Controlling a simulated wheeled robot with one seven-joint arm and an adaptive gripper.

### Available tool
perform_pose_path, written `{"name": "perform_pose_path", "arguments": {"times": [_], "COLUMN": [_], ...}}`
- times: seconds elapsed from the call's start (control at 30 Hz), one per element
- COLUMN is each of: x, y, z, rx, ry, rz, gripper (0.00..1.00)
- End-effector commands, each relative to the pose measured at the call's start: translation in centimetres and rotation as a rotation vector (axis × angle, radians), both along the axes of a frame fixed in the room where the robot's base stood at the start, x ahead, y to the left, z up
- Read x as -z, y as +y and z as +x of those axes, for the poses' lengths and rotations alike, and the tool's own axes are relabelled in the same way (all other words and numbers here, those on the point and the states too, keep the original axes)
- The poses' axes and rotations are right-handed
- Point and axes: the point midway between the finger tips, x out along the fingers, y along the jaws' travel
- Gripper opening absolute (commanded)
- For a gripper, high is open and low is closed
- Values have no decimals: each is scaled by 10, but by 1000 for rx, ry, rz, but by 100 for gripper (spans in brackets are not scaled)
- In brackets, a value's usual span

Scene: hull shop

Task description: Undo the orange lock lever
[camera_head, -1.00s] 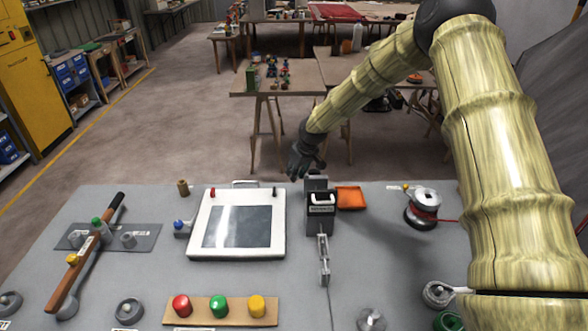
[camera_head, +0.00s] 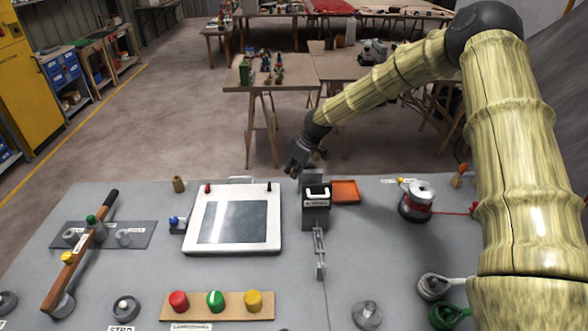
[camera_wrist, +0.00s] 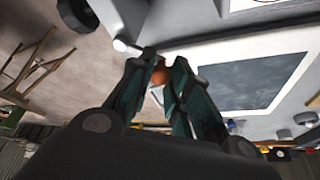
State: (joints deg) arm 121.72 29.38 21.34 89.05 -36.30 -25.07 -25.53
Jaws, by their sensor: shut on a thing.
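My gripper (camera_head: 299,164) is at the far edge of the grey bench, just behind and left of a grey block with a white-edged top (camera_head: 316,200). In the wrist view the fingers (camera_wrist: 163,68) are closed around a rounded orange piece, which looks like the knob of the orange lock lever (camera_wrist: 158,72). Only a small part of it shows between the fingers. The rest of the lever is hidden, and I cannot make it out in the head view.
A white-framed panel (camera_head: 189,238) lies left of the block, and an orange tray (camera_head: 345,191) lies right of it. A spool (camera_head: 417,200) and an orange-topped handle (camera_head: 462,169) stand at the right. Coloured buttons (camera_head: 215,301) sit at the front.

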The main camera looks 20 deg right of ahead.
Motion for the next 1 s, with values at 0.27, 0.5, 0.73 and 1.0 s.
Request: {"name": "perform_pose_path", "arguments": {"times": [0.27,0.5,0.73,1.0], "x": [-2,-1,-8,-42], "y": [-1,0,-2,-11], "z": [1,1,-1,-11], "rx": [2,1,2,3], "ry": [-2,-1,-2,-4], "rz": [0,0,0,2], "gripper": [40,42,42,42]}}
